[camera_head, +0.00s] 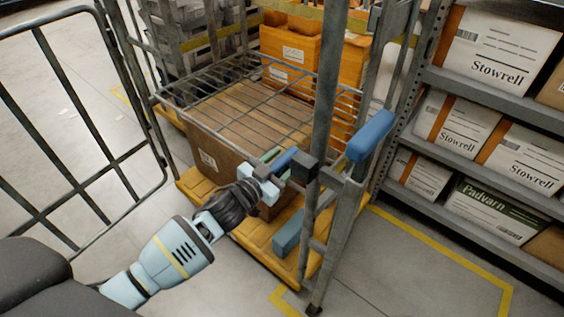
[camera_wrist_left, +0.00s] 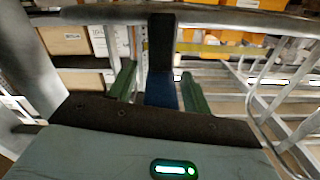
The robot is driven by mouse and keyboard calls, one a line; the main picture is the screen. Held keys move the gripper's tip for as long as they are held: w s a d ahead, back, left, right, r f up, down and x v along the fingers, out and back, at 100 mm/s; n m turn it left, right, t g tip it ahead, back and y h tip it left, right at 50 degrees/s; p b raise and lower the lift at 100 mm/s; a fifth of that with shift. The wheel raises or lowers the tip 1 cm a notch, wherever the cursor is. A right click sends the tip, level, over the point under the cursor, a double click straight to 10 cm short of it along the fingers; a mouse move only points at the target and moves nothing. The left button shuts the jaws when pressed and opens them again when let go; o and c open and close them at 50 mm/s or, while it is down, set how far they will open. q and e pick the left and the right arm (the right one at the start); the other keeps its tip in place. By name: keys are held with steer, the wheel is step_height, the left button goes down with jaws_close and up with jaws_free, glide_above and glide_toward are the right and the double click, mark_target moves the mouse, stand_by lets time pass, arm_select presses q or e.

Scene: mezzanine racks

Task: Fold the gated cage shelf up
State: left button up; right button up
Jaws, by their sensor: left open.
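The gated cage (camera_head: 325,95) stands ahead on a yellow base, its barred gate (camera_head: 85,130) swung out to the left. Its wire shelf (camera_head: 245,110) lies roughly level across the inside, above a brown box (camera_head: 203,155). My left gripper (camera_head: 275,168) is at the front post, its jaws open around a blue grip on a black block (camera_head: 304,168). In the left wrist view, the green fingers (camera_wrist_left: 160,88) stand on either side of the blue grip (camera_wrist_left: 163,92), apparently apart from it. My right gripper is not in view.
Blue pads show on the cage's right front post (camera_head: 370,137) and low down (camera_head: 288,232). Orange boxes (camera_head: 290,50) stand behind the shelf. A rack (camera_head: 485,100) of white cartons lies close on the right. Floor between gate and cage is clear.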

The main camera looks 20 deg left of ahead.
arm_select(q)
steer(key=shift+c, duration=0.3)
jaws_close()
steer(key=shift+r, duration=0.1)
